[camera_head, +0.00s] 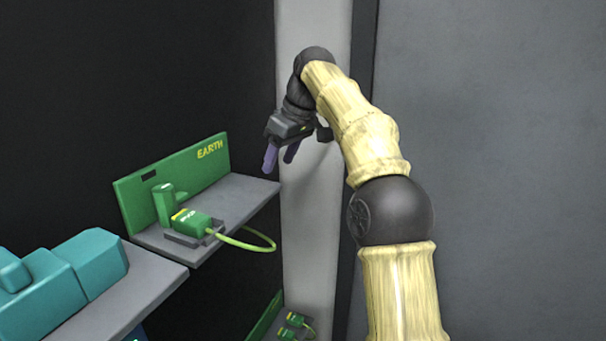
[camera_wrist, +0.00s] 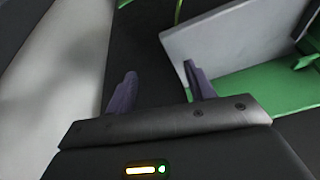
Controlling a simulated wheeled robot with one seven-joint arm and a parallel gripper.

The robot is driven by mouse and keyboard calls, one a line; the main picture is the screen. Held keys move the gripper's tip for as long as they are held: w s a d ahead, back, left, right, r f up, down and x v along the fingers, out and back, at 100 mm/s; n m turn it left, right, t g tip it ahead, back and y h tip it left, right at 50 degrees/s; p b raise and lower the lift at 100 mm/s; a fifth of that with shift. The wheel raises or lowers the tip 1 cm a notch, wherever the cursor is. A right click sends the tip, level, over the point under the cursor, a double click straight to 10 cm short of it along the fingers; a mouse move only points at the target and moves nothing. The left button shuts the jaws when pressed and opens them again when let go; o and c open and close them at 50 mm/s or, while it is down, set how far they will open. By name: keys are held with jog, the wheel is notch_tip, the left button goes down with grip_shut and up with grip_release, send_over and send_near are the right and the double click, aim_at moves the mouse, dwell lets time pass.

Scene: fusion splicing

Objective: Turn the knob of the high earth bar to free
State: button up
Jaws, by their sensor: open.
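The high earth bar (camera_head: 130,203) is a green back plate marked EARTH on a grey shelf, left of centre in the head view. A green upright knob (camera_head: 163,203) stands in front of the plate. Beside it a green block with a yellow stripe (camera_head: 191,222) has a green cable looping off to the right. My gripper (camera_head: 280,162) is open and empty, with its purple fingers pointing down, right of the plate's EARTH end and apart from it. In the wrist view my gripper (camera_wrist: 160,88) shows both fingers spread, with part of the green bar (camera_wrist: 262,92) at right.
A grey shelf (camera_head: 250,191) carries the bar. Teal boxes (camera_head: 62,285) stand on another grey shelf at lower left. A lower green bar with small green blocks (camera_head: 292,322) shows at the bottom. A pale post (camera_head: 312,215) stands behind my arm.

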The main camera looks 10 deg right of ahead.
jog(key=w+d+f+b, duration=0.1)
jog(key=w+d+f, duration=0.1)
jog(key=d+f, duration=0.2)
jog(key=shift+w+d+f+m, duration=0.3)
jog(key=shift+w+d+f, duration=0.1)
jog(key=shift+f, duration=0.15)
jog(key=s+d+f+m+t+h+b, duration=0.1)
jog(key=s+f+m+h+b, duration=0.15)
jog(key=f, duration=0.55)
jog(key=s+d+f+m+h+b, duration=0.1)
jog(key=s+d+f+m+b, duration=0.1)
jog(key=f+b, duration=0.35)
jog(key=s+f+m+g+b, duration=0.1)
jog(key=s+f+m+b, duration=0.2)
jog(key=s+f, duration=2.2)
jog(key=shift+s+m, duration=0.45)
jog(key=shift+s, duration=0.25)
